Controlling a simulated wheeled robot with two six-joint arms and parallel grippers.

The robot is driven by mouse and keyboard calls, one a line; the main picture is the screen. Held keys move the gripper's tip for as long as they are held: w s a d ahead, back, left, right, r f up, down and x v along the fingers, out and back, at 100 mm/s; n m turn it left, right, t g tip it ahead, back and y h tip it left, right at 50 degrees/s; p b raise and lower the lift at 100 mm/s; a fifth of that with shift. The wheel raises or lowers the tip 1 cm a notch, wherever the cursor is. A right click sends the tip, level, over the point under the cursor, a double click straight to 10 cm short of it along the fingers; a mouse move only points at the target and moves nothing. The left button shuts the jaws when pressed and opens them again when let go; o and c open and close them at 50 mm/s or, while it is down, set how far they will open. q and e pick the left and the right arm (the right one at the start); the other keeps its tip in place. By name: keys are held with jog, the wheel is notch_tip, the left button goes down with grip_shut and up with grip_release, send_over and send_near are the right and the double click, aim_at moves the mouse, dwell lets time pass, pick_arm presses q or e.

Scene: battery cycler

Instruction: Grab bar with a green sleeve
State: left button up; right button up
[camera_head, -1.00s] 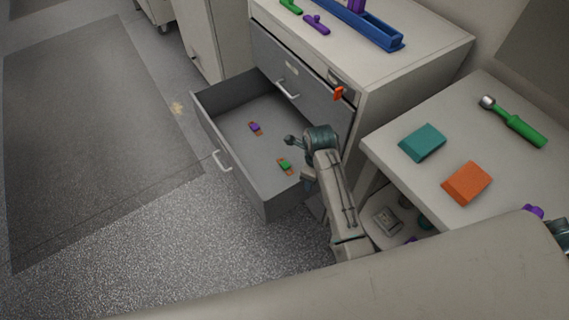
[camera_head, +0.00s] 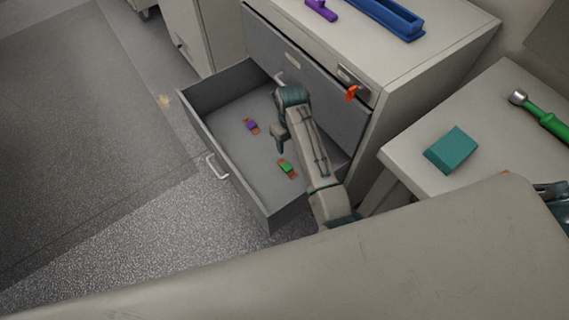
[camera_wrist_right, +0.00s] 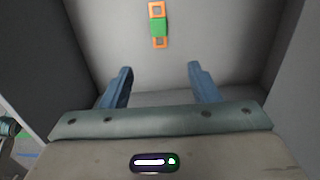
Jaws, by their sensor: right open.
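The bar with a green sleeve (camera_head: 287,168) lies on the floor of the open drawer (camera_head: 226,171); its ends are orange. My right gripper (camera_head: 280,147) is over the drawer, above and apart from the bar. In the right wrist view the green-sleeved bar (camera_wrist_right: 158,27) lies beyond the two blue fingertips of my right gripper (camera_wrist_right: 159,68), roughly in line with the gap between them. The fingers are spread and nothing is between them. My left gripper does not show.
A bar with a purple sleeve (camera_head: 252,126) lies farther left in the drawer. Drawer walls surround both bars. The cabinet front with an orange piece (camera_head: 352,93) stands behind. A side table at right holds a teal block (camera_head: 451,150) and a green-handled tool (camera_head: 540,113).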

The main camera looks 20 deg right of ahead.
jog(key=b, duration=0.4)
send_over(287, 167)
notch_tip(287, 167, down, 5)
jog(key=f, duration=0.4)
jog(key=f+b, duration=0.1)
jog(key=f, duration=0.1)
jog(key=shift+s+d, duration=0.2)
jog(key=shift+d, duration=0.05)
jog(key=f, duration=0.4)
jog(key=shift+w+a+f, duration=0.15)
jog(key=shift+w+a, duration=0.05)
jog(key=shift+a, duration=0.05)
jog(key=shift+f, duration=0.4)
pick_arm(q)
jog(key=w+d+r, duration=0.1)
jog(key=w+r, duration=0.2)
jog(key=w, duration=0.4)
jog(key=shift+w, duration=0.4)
pick_arm(e)
jog(key=c, duration=1.1)
grip_shut()
